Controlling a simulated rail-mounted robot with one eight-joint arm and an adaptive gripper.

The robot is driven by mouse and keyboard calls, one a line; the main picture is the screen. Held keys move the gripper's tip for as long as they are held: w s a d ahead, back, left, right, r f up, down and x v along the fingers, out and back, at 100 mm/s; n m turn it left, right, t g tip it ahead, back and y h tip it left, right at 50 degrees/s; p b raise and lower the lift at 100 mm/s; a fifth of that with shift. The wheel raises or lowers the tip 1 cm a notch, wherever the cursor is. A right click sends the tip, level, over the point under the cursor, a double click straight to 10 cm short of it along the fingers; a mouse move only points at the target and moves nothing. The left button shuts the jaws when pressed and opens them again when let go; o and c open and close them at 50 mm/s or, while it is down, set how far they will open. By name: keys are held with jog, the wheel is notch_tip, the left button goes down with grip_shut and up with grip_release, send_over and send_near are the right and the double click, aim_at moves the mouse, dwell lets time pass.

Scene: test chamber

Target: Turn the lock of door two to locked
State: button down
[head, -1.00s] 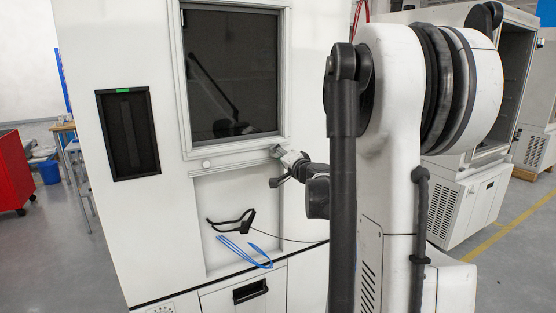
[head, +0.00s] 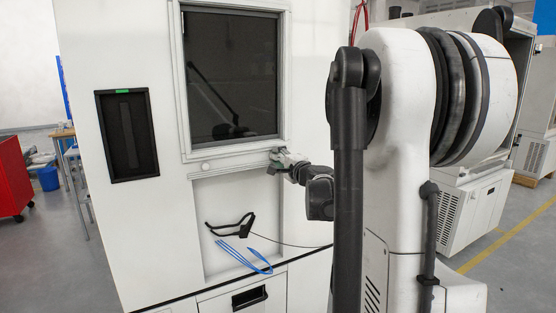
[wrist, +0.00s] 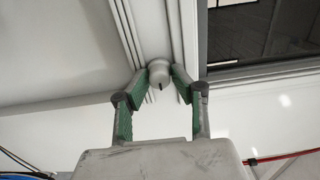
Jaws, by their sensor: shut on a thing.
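The lock is a small round white knob (wrist: 158,72) with a short dark mark at its lower edge, at the corner of the window frame in the wrist view. My gripper (wrist: 159,78) has its green-padded fingers on either side of the knob and is shut on it. In the head view, my gripper (head: 275,158) is at the lower right corner of the window frame, and it hides the knob there. The door's dark window (head: 232,75) is in a white frame on the chamber front. No door number can be read.
A second round white knob (head: 206,166) is at the lower left of the window frame. Below is a recess with a black handle-like thing (head: 230,226) on a cable and blue straps (head: 245,256). A black panel (head: 127,134) with a green light is at left.

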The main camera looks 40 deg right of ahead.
dwell(0.3)
jog(key=c, duration=1.5)
grip_release()
jog(key=v, duration=1.2)
